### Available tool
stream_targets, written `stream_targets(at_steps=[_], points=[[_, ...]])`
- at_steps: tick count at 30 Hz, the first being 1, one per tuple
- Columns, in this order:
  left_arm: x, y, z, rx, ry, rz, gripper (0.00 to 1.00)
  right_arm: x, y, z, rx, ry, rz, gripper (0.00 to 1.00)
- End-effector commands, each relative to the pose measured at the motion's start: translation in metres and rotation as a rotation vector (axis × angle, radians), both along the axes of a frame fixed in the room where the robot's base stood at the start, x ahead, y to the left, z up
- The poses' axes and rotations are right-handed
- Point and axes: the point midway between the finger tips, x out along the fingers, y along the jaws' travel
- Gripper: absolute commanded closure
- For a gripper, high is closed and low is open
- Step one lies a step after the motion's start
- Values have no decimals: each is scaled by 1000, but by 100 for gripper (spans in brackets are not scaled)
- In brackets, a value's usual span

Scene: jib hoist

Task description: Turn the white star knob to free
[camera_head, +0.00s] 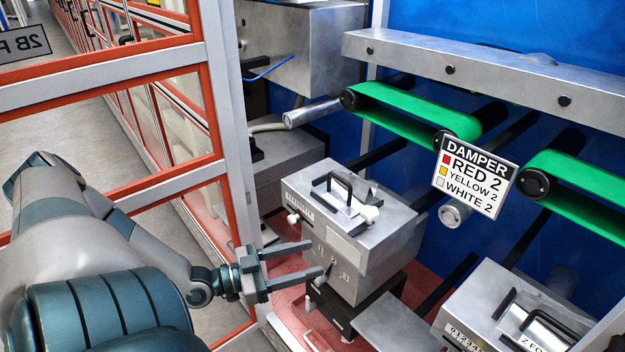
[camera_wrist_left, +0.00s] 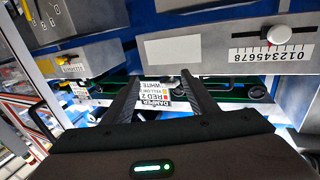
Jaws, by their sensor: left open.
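A grey metal box (camera_head: 350,235) stands right of centre in the head view. A round white knob (camera_wrist_left: 280,34) above a number scale shows in the left wrist view. My left gripper (camera_head: 317,258) is open and empty, its fingertips near the box's front face. My right gripper is out of view.
A damper sign (camera_head: 474,176) hangs between green belts (camera_head: 415,112) to the right. Another grey box (camera_head: 520,310) stands at the lower right. A red-framed glass cabinet (camera_head: 150,130) borders the left side, close to my left arm.

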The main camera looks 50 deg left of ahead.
Motion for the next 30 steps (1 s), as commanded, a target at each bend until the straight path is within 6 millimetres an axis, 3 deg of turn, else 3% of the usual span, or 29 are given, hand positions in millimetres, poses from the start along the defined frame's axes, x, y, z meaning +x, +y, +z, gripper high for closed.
stream_targets(at_steps=[30], points=[[0,-26,-163,98,68,1,47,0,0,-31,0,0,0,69]])
